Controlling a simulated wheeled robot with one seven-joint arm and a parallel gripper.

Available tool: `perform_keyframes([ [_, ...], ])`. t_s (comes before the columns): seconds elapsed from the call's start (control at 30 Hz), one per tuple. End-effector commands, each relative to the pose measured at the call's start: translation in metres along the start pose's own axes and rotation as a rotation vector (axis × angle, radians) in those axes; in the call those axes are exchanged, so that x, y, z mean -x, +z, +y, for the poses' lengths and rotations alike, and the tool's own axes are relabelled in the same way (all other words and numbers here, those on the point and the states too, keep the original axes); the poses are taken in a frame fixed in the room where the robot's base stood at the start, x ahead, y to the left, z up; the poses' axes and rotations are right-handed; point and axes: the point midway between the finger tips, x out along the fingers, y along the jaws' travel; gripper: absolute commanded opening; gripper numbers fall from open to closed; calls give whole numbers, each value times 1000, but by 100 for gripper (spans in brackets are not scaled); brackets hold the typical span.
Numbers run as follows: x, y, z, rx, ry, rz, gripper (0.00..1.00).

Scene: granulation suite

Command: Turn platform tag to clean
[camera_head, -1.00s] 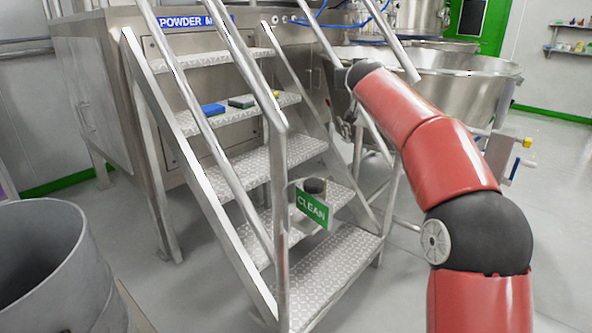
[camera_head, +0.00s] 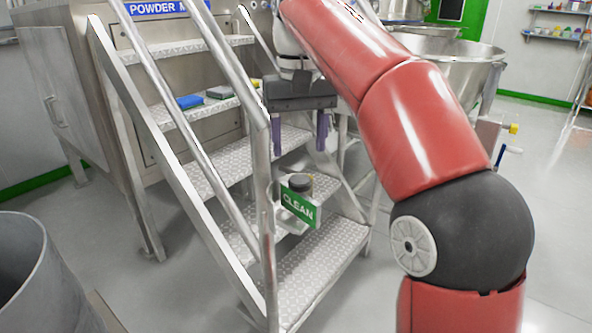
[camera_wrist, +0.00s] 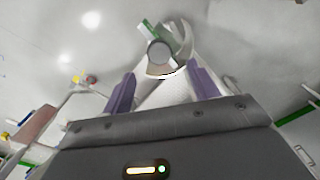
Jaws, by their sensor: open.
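The platform tag (camera_head: 297,208) is a green plate with white letters reading CLEAN, facing the head camera at the lower part of the metal steps. A dark round knob (camera_head: 300,182) on a pale mount sits just behind and above it. In the wrist view the grey knob (camera_wrist: 159,52) shows ahead of the fingers, with the green tag edge (camera_wrist: 149,28) beyond it. My gripper (camera_head: 300,150) is above the tag, pointing down, with its two purple fingers apart and empty. It also shows in the wrist view (camera_wrist: 162,82), apart from the knob.
The metal steps (camera_head: 330,250) with handrails (camera_head: 268,240) stand close around the tag. A blue block (camera_head: 190,101) and a grey block (camera_head: 220,91) lie on an upper step. A steel drum (camera_head: 30,270) stands at lower left, and a large steel bowl (camera_head: 440,75) is behind my arm.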

Motion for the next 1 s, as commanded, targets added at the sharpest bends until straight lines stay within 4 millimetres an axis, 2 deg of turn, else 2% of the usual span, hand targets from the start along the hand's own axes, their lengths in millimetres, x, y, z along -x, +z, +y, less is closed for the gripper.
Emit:
perform_keyframes([
  [0.4,-57,0,1,-2,1,-2,59],
  [0.53,-66,0,0,-2,1,-1,59],
  [0.8,-68,0,0,-2,1,2,59],
  [0.83,-68,0,0,-2,1,2,58],
  [1.0,-68,0,0,-2,1,1,36],
])
